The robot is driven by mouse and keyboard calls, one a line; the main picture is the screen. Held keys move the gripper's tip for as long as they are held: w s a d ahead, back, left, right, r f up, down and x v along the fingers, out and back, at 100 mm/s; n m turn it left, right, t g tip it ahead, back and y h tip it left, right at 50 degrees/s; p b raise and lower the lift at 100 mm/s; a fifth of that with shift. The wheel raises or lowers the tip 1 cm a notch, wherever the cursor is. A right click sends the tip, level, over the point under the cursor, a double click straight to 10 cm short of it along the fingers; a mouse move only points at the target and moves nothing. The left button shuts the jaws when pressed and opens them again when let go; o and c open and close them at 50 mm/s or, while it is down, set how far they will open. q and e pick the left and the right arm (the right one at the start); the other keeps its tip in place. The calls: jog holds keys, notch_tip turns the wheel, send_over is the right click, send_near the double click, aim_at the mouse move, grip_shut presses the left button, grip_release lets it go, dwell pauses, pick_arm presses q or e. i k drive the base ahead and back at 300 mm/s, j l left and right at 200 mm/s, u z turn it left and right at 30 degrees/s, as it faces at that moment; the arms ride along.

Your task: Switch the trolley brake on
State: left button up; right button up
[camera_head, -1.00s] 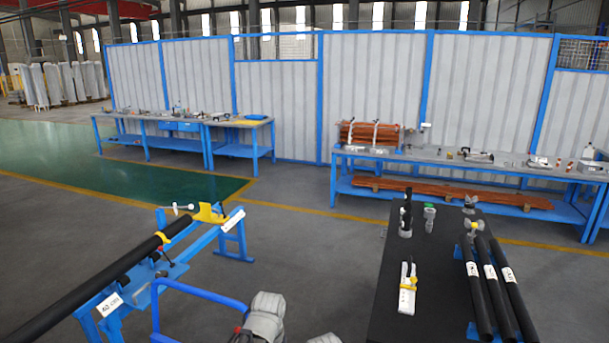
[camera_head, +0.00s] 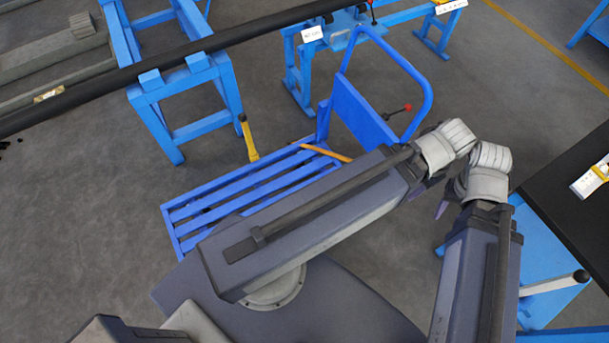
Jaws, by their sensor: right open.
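The trolley is a blue slatted cart (camera_head: 188,212) with a tall looped blue push handle (camera_head: 427,78). A red-knobbed lever (camera_head: 407,108) sticks out beside the handle, and a yellow upright lever (camera_head: 247,138) stands at the far edge of the slats. I cannot tell for certain which is the brake. My right gripper (camera_head: 430,199) is partly hidden behind my arm links, with dark open fingertips below the wrist, right of the trolley; no object shows between them. My left gripper is out of view. My arm hides the trolley's near right part.
A long black pipe (camera_head: 130,72) on blue stands (camera_head: 207,85) runs behind the trolley. A black-topped table (camera_head: 565,185) with a blue base is at the right, close to my right arm. A grey lever (camera_head: 555,284) shows by that base. Grey floor is open at left.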

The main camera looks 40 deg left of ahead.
aim_at(407, 108)
jog(key=u, duration=1.5)
jog(key=l, duration=0.7)
jog(key=i+l+z, duration=0.1)
jog(key=l, duration=0.55)
jog(key=i+l+z, duration=0.1)
jog(key=l, duration=0.55)
